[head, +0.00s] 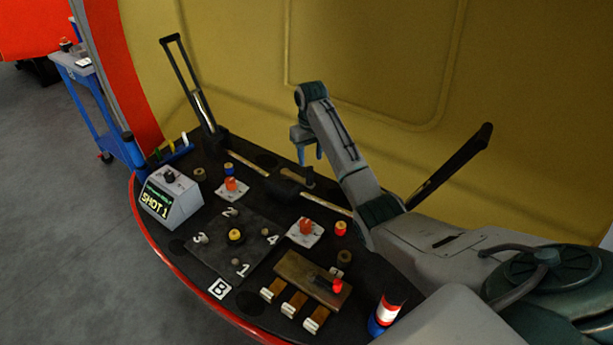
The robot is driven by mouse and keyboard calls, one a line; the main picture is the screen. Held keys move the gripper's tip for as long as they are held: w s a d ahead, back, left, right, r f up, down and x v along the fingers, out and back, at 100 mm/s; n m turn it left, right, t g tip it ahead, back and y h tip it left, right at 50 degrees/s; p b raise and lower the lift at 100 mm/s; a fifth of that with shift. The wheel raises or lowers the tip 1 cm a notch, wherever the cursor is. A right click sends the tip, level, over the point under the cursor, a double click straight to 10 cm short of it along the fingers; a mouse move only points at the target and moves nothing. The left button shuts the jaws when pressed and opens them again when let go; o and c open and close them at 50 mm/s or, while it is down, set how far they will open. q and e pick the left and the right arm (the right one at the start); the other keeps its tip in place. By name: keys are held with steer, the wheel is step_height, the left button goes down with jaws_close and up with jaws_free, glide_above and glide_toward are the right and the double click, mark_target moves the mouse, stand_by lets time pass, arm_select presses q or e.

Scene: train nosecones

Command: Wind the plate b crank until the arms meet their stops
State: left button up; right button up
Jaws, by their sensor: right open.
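A dark crank housing (284,186) sits at the back middle of the black plate, with a small knob-like handle (309,174) at its right. Pale rods run from it to both sides. A black arm (187,83) stands tilted up at the left, and another black arm (455,163) slants up to the right. Whether either touches a stop I cannot tell. A white "B" label (218,288) lies at the plate's front. My right gripper (311,155) points down with blue fingers apart, empty, just above the handle. My left gripper is not in view.
A grey box reading "SHOT 1" (170,198) stands at the left. A numbered dark panel (236,245), orange knobs on white plates (305,233), a wooden block (312,279) and a red-white-blue cylinder (384,313) fill the front. A yellow wall (390,60) curves behind.

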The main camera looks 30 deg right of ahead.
mark_target(310, 168)
step_height(310, 168, down, 4)
steer(key=shift+s+r, duration=0.1)
steer(key=shift+r, duration=0.15)
step_height(310, 168, down, 4)
steer(key=shift+p, duration=0.35)
steer(key=shift+f, duration=0.5)
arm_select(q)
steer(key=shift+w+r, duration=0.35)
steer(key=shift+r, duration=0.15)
arm_select(e)
jaws_close()
